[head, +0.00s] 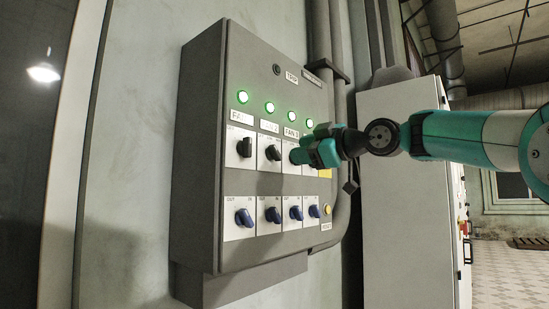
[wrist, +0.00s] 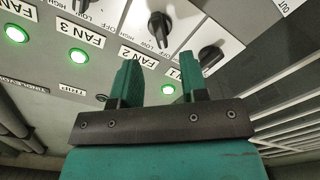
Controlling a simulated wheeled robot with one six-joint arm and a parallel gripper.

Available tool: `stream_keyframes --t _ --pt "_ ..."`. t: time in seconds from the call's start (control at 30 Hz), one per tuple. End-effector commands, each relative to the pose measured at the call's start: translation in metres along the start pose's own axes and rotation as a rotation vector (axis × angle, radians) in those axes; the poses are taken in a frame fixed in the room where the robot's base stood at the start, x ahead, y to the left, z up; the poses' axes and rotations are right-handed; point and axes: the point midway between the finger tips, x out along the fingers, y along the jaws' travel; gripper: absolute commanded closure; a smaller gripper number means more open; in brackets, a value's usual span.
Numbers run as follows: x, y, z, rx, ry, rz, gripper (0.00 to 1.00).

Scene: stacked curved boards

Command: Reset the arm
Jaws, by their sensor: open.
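My arm reaches in from the right in the head view, and my teal gripper (head: 304,154) is in front of the panel's upper knob row. It hides part of that row's right side. In the wrist view my gripper's two green fingers (wrist: 161,78) stand apart with nothing held between them. A dark knob (wrist: 159,28) shows beyond the gap between the fingertips, and another dark knob (wrist: 210,57) is right of the right finger. I cannot tell how far the fingertips are from the panel face.
The grey control box (head: 203,120) juts from the wall. It carries several lit green lights (head: 270,107), black knobs (head: 245,147) and blue knobs (head: 244,217). A yellow button (head: 327,209) is at lower right.

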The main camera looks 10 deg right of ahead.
Motion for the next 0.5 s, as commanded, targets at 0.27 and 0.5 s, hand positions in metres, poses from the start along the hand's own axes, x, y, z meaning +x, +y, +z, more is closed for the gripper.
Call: stream_keyframes --t 0.27,0.5 --pt "0.0 0.0 0.0 0.0 0.0 0.0 0.6" --pt "0.002 -0.012 0.0 0.044 -0.028 -0.031 0.6"
